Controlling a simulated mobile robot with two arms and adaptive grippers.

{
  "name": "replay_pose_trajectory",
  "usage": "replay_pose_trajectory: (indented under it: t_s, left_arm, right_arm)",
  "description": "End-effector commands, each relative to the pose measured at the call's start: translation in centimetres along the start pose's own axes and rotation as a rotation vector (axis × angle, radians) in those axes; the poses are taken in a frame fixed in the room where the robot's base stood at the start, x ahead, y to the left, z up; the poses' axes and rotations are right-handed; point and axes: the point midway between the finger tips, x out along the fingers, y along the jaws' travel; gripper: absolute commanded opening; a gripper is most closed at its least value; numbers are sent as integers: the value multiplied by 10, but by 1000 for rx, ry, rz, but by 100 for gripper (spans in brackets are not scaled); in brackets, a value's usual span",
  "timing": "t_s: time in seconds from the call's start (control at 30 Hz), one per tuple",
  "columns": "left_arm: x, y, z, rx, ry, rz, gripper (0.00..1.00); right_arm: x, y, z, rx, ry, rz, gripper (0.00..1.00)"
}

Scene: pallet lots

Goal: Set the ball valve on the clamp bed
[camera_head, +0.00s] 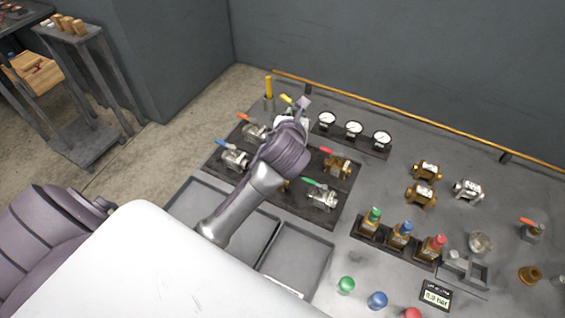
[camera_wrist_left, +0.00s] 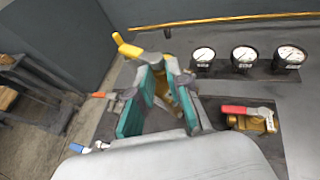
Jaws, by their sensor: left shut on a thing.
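My left gripper (camera_head: 293,112) reaches over the far end of the dark valve tray. It also shows in the left wrist view (camera_wrist_left: 160,92), its teal-padded fingers shut on a valve with a yellow lever (camera_wrist_left: 128,48). The valve's body is mostly hidden between the fingers; the yellow lever (camera_head: 287,99) sticks out beyond the gripper in the head view. A grey metal fixture with small upright blocks (camera_head: 465,270), which looks like the clamp bed, stands at the right of the bench and appears empty. My right gripper is not in view.
The dark tray (camera_head: 303,216) holds valves with red (camera_head: 337,163), green (camera_head: 322,198), blue (camera_head: 235,159) and orange (camera_head: 253,132) levers. Three gauges (camera_head: 354,130) stand behind. Two shallow grey trays lie in front.

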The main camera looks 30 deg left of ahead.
Motion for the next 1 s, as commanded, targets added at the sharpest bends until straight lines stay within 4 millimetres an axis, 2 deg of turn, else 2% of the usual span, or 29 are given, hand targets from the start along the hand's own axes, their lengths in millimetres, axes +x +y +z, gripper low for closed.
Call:
replay_pose_trajectory:
  t_s: [0.3, 0.53, 0.7, 0.8, 1.0]
  left_arm:
    - [23, 2, -46, -7, -3, 18, 0]
    - [32, 3, -65, -8, -6, 17, 0]
    - [41, 2, -88, -8, -4, 17, 0]
    - [44, 2, -94, -8, -6, 16, 0]
    - [44, 2, -94, -8, -8, 15, 0]
  right_arm:
    - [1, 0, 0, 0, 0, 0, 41]
    - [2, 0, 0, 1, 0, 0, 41]
    - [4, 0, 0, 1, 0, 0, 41]
    - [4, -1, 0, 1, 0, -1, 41]
    - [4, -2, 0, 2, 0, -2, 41]
